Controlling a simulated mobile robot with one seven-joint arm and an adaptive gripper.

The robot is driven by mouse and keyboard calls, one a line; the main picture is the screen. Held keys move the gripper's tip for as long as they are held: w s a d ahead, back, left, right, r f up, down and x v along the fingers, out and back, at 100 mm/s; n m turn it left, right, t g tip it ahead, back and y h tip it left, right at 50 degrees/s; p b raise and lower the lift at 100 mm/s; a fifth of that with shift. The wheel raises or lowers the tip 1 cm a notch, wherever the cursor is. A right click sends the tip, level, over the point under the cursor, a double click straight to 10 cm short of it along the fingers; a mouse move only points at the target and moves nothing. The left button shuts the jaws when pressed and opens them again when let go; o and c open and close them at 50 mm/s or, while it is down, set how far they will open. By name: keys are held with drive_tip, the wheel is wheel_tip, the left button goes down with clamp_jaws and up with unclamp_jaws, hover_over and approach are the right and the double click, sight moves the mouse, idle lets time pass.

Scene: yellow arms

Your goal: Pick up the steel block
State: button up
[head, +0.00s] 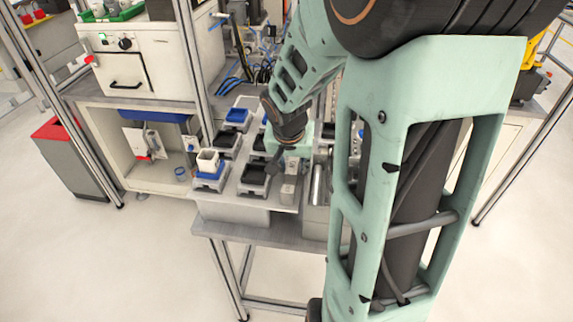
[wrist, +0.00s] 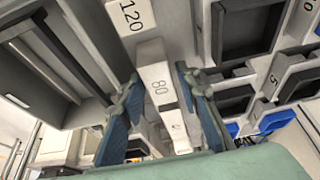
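A pale grey steel-looking block (wrist: 158,84) marked 80 shows in the middle of the wrist view. My gripper (wrist: 157,80) has its two blue-padded fingers apart, one on each side of this block. A narrow gap shows at the left finger; I cannot tell whether the right fingertip touches the block. In the head view my gripper (head: 282,165) is low over the workbench, and a small grey block (head: 288,193) stands just below it. My arm hides part of the bench there.
Black trays (head: 254,178) and blue-rimmed holders (head: 210,172) stand to the left on the bench (head: 262,233). A white machine (head: 133,68) stands behind. A metal cylinder (head: 317,185) lies to the right.

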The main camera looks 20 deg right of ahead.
clamp_jaws()
drive_tip(key=shift+r, duration=0.15)
